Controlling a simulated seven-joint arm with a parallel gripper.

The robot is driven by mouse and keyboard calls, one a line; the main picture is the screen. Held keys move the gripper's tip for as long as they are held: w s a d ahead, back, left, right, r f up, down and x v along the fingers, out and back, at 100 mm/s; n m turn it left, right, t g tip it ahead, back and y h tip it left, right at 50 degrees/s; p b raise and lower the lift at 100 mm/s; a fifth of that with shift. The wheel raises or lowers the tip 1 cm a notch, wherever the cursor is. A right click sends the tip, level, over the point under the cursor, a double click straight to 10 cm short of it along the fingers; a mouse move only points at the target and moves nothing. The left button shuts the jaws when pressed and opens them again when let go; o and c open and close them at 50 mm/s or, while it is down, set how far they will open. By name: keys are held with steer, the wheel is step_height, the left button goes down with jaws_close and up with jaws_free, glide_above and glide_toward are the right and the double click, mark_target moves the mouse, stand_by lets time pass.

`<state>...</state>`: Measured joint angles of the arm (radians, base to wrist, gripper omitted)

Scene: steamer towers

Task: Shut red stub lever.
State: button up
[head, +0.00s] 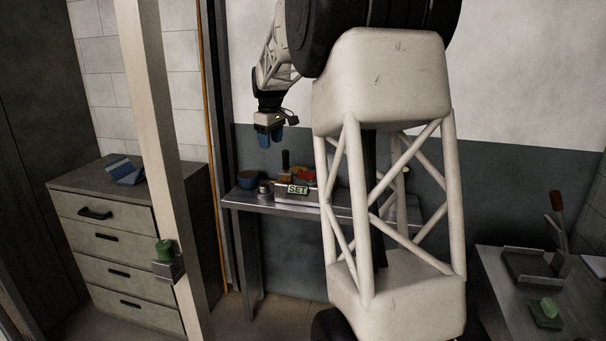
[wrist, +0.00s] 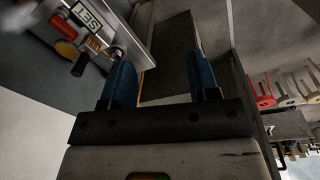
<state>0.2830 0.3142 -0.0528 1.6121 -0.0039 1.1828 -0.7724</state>
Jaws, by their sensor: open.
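A small red part (wrist: 66,50) sits on a grey unit marked SET in the upper left of the wrist view, beside a yellow part (wrist: 63,24) and a dark-handled lever (wrist: 82,64). It looks like the red stub lever, but its position is hard to tell. In the head view, red (head: 303,172) shows just behind the SET sign (head: 297,189), with the dark-handled lever (head: 285,160) standing upright beside it. My gripper (head: 270,139) is open and empty, above and left of the unit. Its blue fingers (wrist: 160,82) are apart and touch nothing.
A side table (head: 510,300) is right.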

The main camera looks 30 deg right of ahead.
steer(key=w+d+f+n, duration=0.2)
steer(key=w+d+f, duration=0.5)
steer(key=w+d, duration=0.5)
steer(key=n+g, duration=0.1)
glide_above(304, 172)
steer(key=f, duration=0.9)
steer(key=shift+d+f, duration=0.2)
steer(key=shift+f, duration=0.05)
steer(key=shift+f, duration=0.1)
steer(key=shift+f, duration=3.85)
steer(key=shift+c, duration=0.4)
steer(key=c, duration=0.8)
steer(key=shift+c, duration=0.2)
